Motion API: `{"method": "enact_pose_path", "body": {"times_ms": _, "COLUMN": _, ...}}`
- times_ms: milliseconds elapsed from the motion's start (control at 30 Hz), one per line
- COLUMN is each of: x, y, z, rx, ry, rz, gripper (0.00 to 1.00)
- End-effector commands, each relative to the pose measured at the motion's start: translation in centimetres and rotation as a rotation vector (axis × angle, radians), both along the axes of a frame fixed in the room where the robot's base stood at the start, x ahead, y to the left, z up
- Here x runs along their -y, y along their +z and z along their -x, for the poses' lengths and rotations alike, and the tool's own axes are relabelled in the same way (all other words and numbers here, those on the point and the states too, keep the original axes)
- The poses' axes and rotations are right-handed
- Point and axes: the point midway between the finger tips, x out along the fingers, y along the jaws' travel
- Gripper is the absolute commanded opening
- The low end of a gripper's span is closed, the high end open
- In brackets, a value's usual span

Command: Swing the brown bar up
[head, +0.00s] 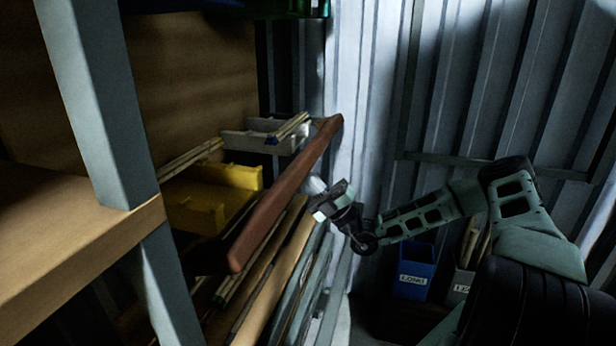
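The brown bar (284,195) runs slantwise across the front of a shelf in the head view. Its near end is low at centre left and its far end is higher, toward the corrugated wall. My gripper (318,202) is just right of the bar, near its middle, at the end of my arm.
Behind the bar are a yellow bin (205,207) and a grey tray (245,141) holding sticks. Long poles (270,262) lie below the bar. A grey post (88,90) and wooden shelf (70,240) stand left. A blue bin (415,270) stands below my arm.

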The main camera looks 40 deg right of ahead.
Motion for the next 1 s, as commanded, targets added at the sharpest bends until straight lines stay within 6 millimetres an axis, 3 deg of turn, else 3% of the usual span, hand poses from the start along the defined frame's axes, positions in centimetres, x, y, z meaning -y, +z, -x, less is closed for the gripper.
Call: {"method": "enact_pose_path", "body": {"times_ms": 1000, "x": 0.9, "y": 2.9, "z": 1.0, "rx": 0.009, "ry": -0.003, "rz": -0.005, "gripper": 0.00}}
